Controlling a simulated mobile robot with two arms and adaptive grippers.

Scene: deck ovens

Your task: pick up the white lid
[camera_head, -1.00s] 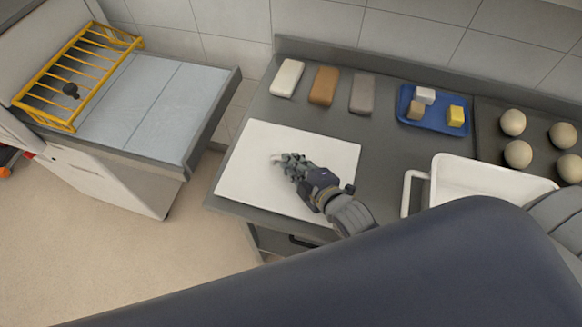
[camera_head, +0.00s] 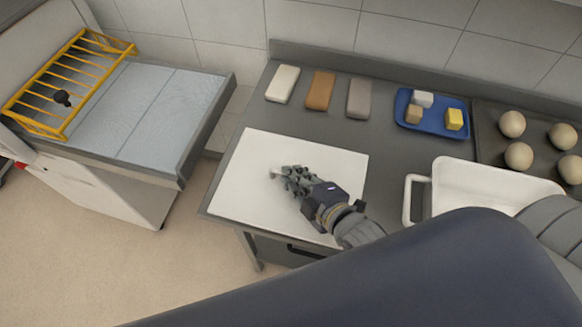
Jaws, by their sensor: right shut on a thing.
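The white lid (camera_head: 252,190) is a flat white rectangular plate over the left part of the grey counter. It looks level and reaches over the counter's front edge. My right gripper (camera_head: 275,174) is over the middle of the lid with its fingers closed. It is shut on the lid. The fingers hide the exact place of the grip. My left gripper is not in view.
A white tub (camera_head: 449,187) with a handle stands at right. Behind are three bars (camera_head: 320,90), a blue tray (camera_head: 432,125) with small blocks, and a dark tray with several dough balls (camera_head: 518,155). A yellow rack (camera_head: 66,85) stands on the separate left surface.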

